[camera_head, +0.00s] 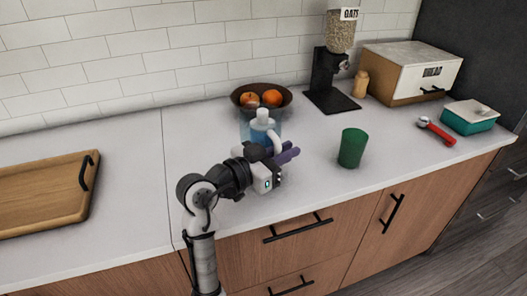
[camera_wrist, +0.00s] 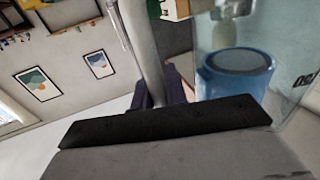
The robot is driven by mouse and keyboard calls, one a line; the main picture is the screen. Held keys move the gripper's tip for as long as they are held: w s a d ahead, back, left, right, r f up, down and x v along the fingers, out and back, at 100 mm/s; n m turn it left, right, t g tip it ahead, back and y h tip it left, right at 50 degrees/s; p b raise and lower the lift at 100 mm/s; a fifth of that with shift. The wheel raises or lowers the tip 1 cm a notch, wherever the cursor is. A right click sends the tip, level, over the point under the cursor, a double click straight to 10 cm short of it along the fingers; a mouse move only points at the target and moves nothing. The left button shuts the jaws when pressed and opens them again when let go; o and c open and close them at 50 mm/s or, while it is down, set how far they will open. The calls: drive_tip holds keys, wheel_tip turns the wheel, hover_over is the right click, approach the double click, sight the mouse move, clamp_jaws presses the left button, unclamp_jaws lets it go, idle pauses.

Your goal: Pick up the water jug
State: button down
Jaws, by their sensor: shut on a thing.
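The water jug (camera_head: 262,126) is a clear, blue-tinted pitcher with a white lid and a pale handle. It stands upright in front of the fruit bowl in the head view. In the wrist view its clear wall and blue inside (camera_wrist: 236,75) fill the right side. My gripper (camera_head: 284,155) is at the jug's right front, and its purple fingers are beside the handle. In the wrist view my gripper (camera_wrist: 162,97) is shut on the pale handle (camera_wrist: 143,45), which runs between the fingers. The jug's lower part is hidden behind my gripper, so I cannot tell whether its base touches the counter.
A bowl (camera_head: 240,97) of oranges and apples stands behind the jug. A green cup (camera_head: 351,148) is to the right. The oats dispenser (camera_head: 328,75), bread box (camera_head: 411,72), teal container (camera_head: 470,118) and red-handled tool (camera_head: 437,131) are farther right. A wooden tray (camera_head: 40,190) lies left.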

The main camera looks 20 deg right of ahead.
drive_tip(key=shift+r, duration=0.25)
wheel_tip(320, 180, up, 20)
drive_tip(key=p, duration=0.9)
drive_tip(key=shift+f, duration=0.25)
drive_tip(key=shift+r, duration=0.1)
idle(0.3)
idle(2.8)
